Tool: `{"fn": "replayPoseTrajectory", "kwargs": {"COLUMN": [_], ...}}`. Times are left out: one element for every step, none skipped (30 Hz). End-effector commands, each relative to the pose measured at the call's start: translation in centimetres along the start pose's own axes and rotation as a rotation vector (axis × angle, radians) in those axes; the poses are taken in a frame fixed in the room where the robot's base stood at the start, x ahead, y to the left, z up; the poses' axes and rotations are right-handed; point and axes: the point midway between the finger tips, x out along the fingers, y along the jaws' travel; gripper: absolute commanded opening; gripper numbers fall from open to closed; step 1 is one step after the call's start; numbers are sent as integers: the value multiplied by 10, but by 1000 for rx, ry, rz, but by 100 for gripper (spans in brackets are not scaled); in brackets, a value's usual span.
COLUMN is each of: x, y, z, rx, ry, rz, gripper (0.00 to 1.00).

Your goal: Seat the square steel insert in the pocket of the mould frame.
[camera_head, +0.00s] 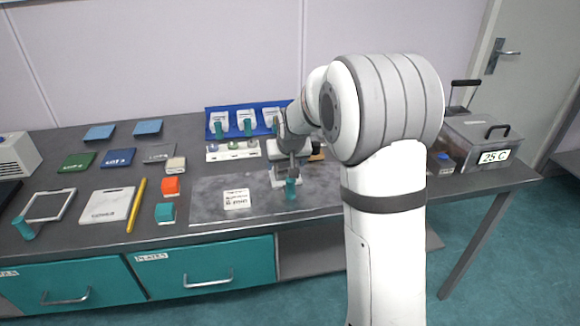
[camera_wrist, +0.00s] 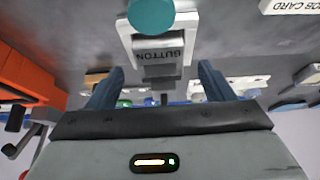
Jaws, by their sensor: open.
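The pale mould frame (camera_head: 279,180) with a teal knob (camera_head: 291,188) lies on the dark mat below my gripper. In the wrist view the frame (camera_wrist: 126,38) and its teal knob (camera_wrist: 151,14) are at top centre. A grey square piece marked BUTTON (camera_wrist: 160,55), apparently the steel insert, shows within the frame's outline. I cannot tell whether it is level in the pocket. My gripper (camera_wrist: 161,70) is open, its dark fingers apart to either side and clear of the piece. In the head view my gripper (camera_head: 292,165) is small and partly hidden by my arm.
A blue rack (camera_head: 232,108) of teal-handled pieces stands behind, with a white strip of small discs (camera_head: 232,151) before it. A job card (camera_head: 237,199) lies left on the mat. Orange and teal blocks and an empty frame (camera_head: 66,208) lie further left. A clear box (camera_head: 475,140) stands right.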

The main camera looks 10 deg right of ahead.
Motion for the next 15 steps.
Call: {"fn": "replayPoseTrajectory", "kwargs": {"x": [-14, -21, -29, -36, -42, -50, -55, -60, -66, -70, -73, -77, -79, -81, -85], "y": [0, 0, 0, 0, 0, 0, 0, 0, 0, 0, 0, 0, 0, 0, 0], "z": [-1, -1, -1, -1, -1, -1, -1, -1, -1, -1, -1, -1, 0, 0, 2], "rx": [0, 0, 0, 0, 0, 0, 0, 0, 0, 0, 0, 0, 0, 0, 0], "ry": [5, 5, 5, 5, 5, 5, 4, 5, 4, 3, 3, 3, 3, 1, -2], "rz": [0, 0, 0, 0, -1, -1, -1, -1, -1, -1, -1, -1, -1, -1, -1], "gripper": [75, 75, 75, 75, 75, 75, 75, 75, 75, 75, 75, 75, 75, 75, 75]}}
